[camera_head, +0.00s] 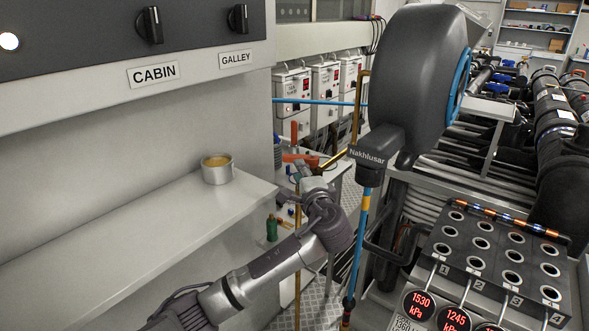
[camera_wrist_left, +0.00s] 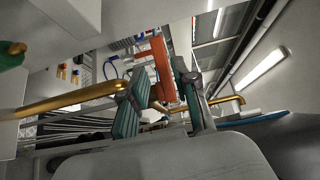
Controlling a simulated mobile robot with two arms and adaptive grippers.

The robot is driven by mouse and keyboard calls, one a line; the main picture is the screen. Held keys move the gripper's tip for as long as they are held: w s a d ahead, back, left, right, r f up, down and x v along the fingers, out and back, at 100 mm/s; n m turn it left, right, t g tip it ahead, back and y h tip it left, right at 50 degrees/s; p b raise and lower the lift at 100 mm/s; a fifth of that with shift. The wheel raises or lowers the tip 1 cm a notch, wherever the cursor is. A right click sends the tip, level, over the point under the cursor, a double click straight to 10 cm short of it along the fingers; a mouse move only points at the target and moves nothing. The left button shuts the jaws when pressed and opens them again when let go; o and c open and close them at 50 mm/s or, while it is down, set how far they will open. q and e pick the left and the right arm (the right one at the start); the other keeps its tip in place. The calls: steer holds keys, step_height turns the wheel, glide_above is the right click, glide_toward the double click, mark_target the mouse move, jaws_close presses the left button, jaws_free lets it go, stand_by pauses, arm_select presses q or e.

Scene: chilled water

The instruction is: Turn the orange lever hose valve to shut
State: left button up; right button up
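The orange lever (camera_head: 300,158) of the hose valve is beside the upright brass pipe, just past the right end of the white shelf. In the left wrist view the orange lever (camera_wrist_left: 164,72) stands between the two teal fingers. My left gripper (camera_head: 305,170) is at the lever, and its fingers are partly hidden by its own wrist in the head view. In the left wrist view the gripper (camera_wrist_left: 161,92) looks open, with its fingers on either side of the lever. Firm contact cannot be made out. My right gripper is not in view.
A white shelf (camera_head: 130,235) with an open tin (camera_head: 217,169) lies left of my arm. A large dark housing (camera_head: 425,80) hangs to the right, above a rack of round ports (camera_head: 490,250). Brass pipes (camera_wrist_left: 75,101) run close by the fingers.

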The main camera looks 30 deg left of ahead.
arm_select(q)
steer(key=shift+b+x, duration=0.8)
steer(key=shift+x, duration=2.15)
jaws_close()
